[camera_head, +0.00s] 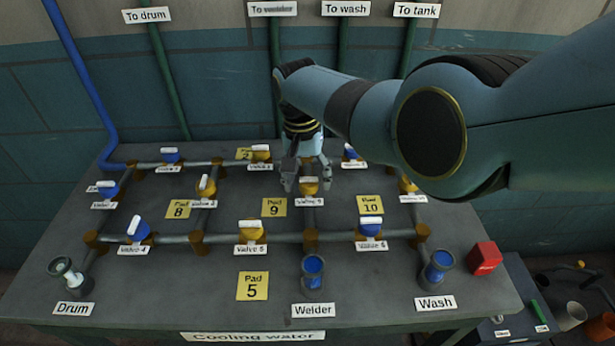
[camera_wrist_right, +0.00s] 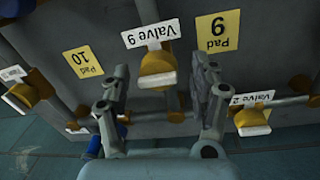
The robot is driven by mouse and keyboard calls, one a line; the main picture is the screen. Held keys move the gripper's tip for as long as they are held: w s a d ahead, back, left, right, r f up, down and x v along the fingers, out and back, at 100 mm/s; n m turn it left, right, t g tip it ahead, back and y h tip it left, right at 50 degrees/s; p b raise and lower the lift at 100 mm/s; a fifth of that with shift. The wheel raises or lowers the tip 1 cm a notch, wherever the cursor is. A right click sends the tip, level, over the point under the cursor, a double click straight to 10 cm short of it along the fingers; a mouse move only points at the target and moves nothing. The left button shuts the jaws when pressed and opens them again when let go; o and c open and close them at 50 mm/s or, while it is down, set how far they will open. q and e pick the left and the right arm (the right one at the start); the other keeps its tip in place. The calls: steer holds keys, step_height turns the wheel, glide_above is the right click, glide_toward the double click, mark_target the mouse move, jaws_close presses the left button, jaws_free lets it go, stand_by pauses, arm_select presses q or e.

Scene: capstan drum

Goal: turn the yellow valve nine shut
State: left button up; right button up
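The yellow valve nine (camera_head: 309,187) sits on a pipe running front to back in the middle of the bench, with its label in front of it. Its white handle bar looks crosswise to that pipe. In the right wrist view valve nine (camera_wrist_right: 157,66) lies between the fingers, its label upside down. My right gripper (camera_head: 307,182) comes from above and behind and is open, one finger on each side of the valve. In the wrist view my right gripper (camera_wrist_right: 160,70) shows gaps beside the handle; contact is not visible. My left gripper is not in view.
Pad 9 (camera_head: 274,207) lies left of the valve, pad 10 (camera_head: 370,205) right. A blue valve (camera_head: 351,153) stands behind right, valve 2 (camera_head: 261,154) behind left. Valve 5 (camera_head: 250,232) and valve 6 (camera_head: 370,228) stand in front. A red box (camera_head: 485,257) is at the right edge.

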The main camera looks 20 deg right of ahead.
steer(key=shift+r, duration=0.1)
step_height(320, 180, up, 12)
steer(key=shift+w+a, duration=0.2)
steer(key=shift+a, duration=0.2)
stand_by(0.4)
